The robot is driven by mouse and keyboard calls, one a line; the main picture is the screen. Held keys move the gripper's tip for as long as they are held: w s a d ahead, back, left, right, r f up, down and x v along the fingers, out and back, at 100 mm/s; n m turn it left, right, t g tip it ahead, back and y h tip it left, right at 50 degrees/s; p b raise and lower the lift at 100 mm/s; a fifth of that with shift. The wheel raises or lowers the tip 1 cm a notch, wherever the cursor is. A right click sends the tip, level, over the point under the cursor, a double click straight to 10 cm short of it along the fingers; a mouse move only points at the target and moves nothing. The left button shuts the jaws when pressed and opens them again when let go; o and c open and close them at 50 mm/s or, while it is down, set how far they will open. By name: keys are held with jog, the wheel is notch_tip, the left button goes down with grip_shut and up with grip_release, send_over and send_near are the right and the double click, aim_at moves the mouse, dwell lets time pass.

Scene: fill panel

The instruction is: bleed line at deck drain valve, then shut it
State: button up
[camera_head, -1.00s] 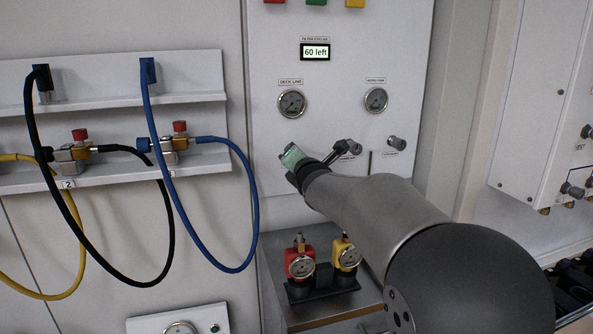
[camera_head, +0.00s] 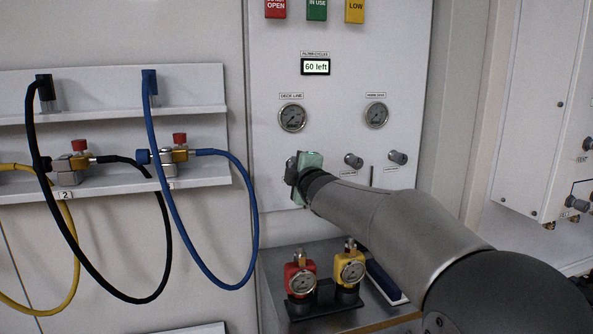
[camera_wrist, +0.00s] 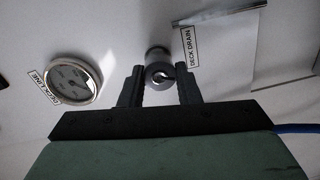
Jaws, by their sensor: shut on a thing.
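The deck drain valve knob (camera_wrist: 160,74) is a small grey round knob on the white panel, beside the DECK DRAIN label (camera_wrist: 194,47) in the wrist view. My gripper (camera_wrist: 160,88) is shut on this knob, with one dark finger on each side of it. In the head view my gripper (camera_head: 291,169) is against the panel below the deck line gauge (camera_head: 292,117), and its green body hides most of the knob. The gauge also shows in the wrist view (camera_wrist: 72,79); its exact reading is too small to tell.
Two more grey knobs (camera_head: 354,160) sit right of my gripper. A display (camera_head: 315,67) reads "60 left". Below, red (camera_head: 299,279) and yellow (camera_head: 349,270) gauge units stand on a bench. Black and blue hoses (camera_head: 255,200) hang at left.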

jog(key=shift+w+d+r+m+t+y+b, duration=0.15)
jog(key=shift+m+b, duration=0.35)
jog(key=shift+m, duration=4.65)
jog(key=shift+s+d+f+m+t+y+b, duration=0.15)
jog(key=shift+m+b, duration=0.3)
jog(key=shift+m, duration=4.65)
jog(key=shift+w+d+r+m+t+y+b, duration=0.15)
jog(key=shift+m+b, duration=0.35)
jog(key=shift+m, duration=4.65)
jog(key=shift+a, duration=0.1)
jog(key=o, duration=1)
